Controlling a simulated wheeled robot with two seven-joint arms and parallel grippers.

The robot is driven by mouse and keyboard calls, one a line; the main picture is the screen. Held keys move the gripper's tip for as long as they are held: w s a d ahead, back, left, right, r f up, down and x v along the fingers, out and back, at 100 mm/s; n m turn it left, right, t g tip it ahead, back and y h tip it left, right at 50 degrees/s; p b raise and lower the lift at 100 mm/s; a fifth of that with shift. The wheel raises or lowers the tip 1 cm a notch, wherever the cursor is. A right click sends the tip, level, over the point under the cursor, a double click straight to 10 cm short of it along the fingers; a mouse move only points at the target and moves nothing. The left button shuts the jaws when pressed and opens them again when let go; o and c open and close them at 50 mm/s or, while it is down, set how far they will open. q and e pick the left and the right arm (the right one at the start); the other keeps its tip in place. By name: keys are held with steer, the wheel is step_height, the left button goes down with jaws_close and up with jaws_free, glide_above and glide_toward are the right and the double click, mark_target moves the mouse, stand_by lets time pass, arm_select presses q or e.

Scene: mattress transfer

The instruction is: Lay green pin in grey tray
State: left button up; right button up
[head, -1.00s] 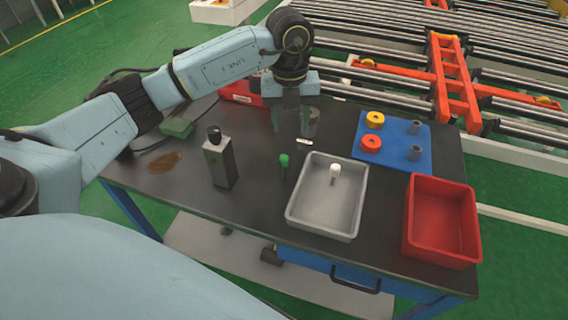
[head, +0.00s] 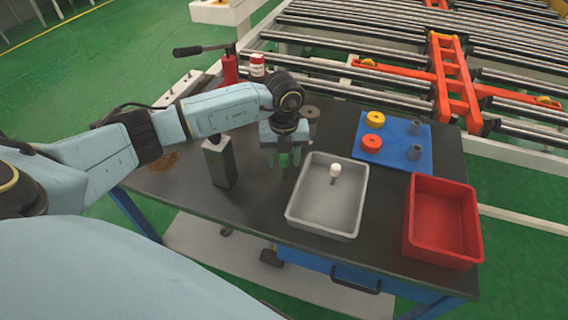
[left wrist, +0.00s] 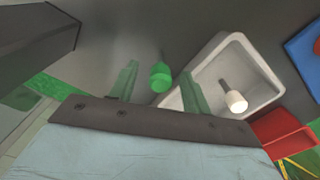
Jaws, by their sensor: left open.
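The green pin (head: 284,160) stands on the dark table just left of the grey tray (head: 296,222). My left gripper (head: 284,165) is over it, open, with a finger on each side of its green head. The left wrist view shows the green pin (left wrist: 160,78) between the spread fingers of my left gripper (left wrist: 160,70), with gaps on both sides. Its lower part is mostly hidden. The grey tray (left wrist: 262,68) in that view holds a white-headed pin (left wrist: 236,101), also in the head view (head: 335,171). My right gripper is not in view.
A grey box with a dark knob (head: 220,165) stands close left of my gripper. A blue board (head: 394,141) with yellow and red rings and grey pegs lies behind the tray. A red bin (head: 441,222) is at right. A grey cylinder (head: 311,122) stands behind my gripper.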

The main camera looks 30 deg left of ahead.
arm_select(q)
steer(key=shift+f, duration=0.2)
steer(key=shift+r, duration=0.1)
jaws_close()
